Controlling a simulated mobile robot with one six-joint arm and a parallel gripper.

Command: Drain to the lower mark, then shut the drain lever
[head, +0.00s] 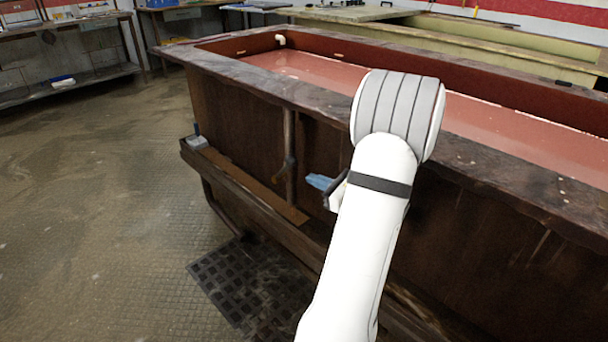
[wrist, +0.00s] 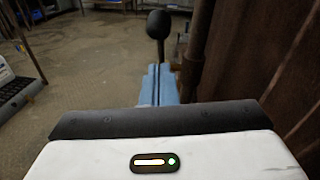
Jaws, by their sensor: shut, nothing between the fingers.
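The long brown tank (head: 250,82) holds a reddish liquid (head: 310,72) whose surface lies below the rim. I cannot tell the lower mark apart on its inner wall. A vertical pipe (head: 290,140) runs down the near side, and it also shows in the wrist view (wrist: 196,50). The drain lever's black ball knob (wrist: 159,24) stands upright on a dark stem just beyond my fingertips. In the head view it is too small to make out surely. My gripper (head: 318,182) has blue fingers, shut and empty, beside the pipe; they also show in the wrist view (wrist: 158,72).
A ledge (head: 240,187) runs along the tank's lower side, with a small grey-blue item (head: 196,138) at its far end. A dark floor grate (head: 245,285) lies below. The floor to the left is open. My arm hides part of the tank.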

